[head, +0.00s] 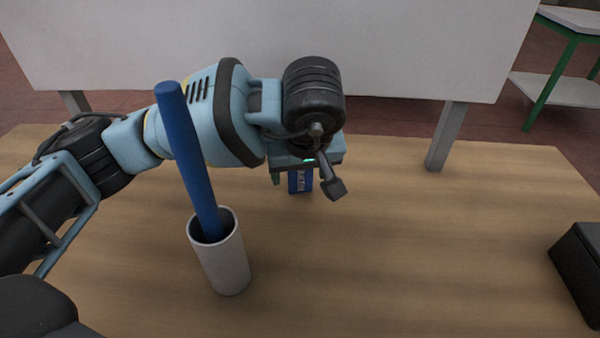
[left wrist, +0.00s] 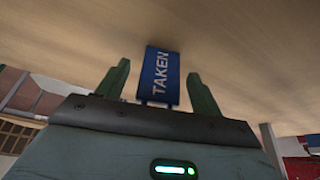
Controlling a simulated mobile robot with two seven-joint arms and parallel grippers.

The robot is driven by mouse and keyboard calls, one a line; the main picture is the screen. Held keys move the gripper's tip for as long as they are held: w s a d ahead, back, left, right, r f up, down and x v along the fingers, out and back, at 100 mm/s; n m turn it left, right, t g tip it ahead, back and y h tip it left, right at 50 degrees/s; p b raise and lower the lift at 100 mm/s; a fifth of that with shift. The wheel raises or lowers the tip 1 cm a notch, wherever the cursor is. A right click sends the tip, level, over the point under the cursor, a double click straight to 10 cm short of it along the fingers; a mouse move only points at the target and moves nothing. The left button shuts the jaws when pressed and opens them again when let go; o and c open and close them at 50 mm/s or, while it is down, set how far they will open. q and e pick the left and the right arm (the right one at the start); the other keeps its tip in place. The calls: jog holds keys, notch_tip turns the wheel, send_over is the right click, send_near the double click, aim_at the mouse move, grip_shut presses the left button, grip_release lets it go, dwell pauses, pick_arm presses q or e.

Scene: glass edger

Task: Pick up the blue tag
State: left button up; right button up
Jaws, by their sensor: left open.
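The blue tag (head: 300,182) bears white lettering and shows just below my left gripper (head: 304,177) in the head view, partly covered by it. In the left wrist view the tag (left wrist: 159,78) reads "TAKEN" and lies between the two green fingers of the left gripper (left wrist: 159,68). The fingers are open, with a gap on each side of the tag. My right gripper is not in view.
A white cup (head: 222,262) holding a tall blue rod (head: 190,155) stands on the wooden table (head: 400,260), close to my left arm. A white panel (head: 420,45) on grey legs stands behind. A black box (head: 580,268) sits at right. The table's middle right is clear.

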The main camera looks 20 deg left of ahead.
pick_arm(q)
jog(key=shift+w+f, duration=0.1)
jog(key=shift+f, duration=0.25)
jog(key=c, duration=1.1)
notch_tip(320, 180, up, 10)
jog(key=shift+r, duration=0.1)
